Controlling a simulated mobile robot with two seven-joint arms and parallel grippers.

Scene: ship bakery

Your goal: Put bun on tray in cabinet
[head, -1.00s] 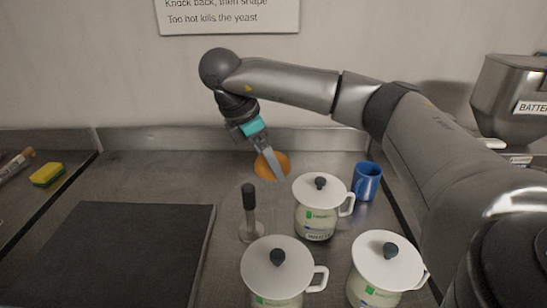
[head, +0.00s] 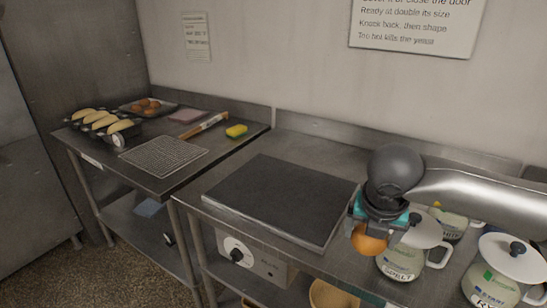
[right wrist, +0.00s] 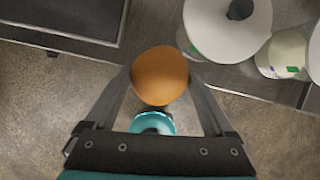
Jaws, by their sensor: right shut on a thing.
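My right gripper (head: 368,236) is shut on an orange-brown round bun (head: 369,243). It holds the bun near the counter's front edge, just right of the dark flat plate. In the right wrist view the bun (right wrist: 160,75) sits between the two finger ends, with the floor beneath part of it. A dark tray (head: 173,107) with several brown buns stands at the back of the left table. A tall grey metal front (head: 30,200), possibly the cabinet, stands at the far left; I cannot tell whether it opens. My left gripper is out of view.
White-lidded jars (head: 510,258) crowd the counter at right. A dark flat plate (head: 285,196) lies left of the bun. The left table holds a wire rack (head: 163,155), a dark pan of pale loaves (head: 78,127) and a yellow sponge (head: 237,130). Open floor lies front left.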

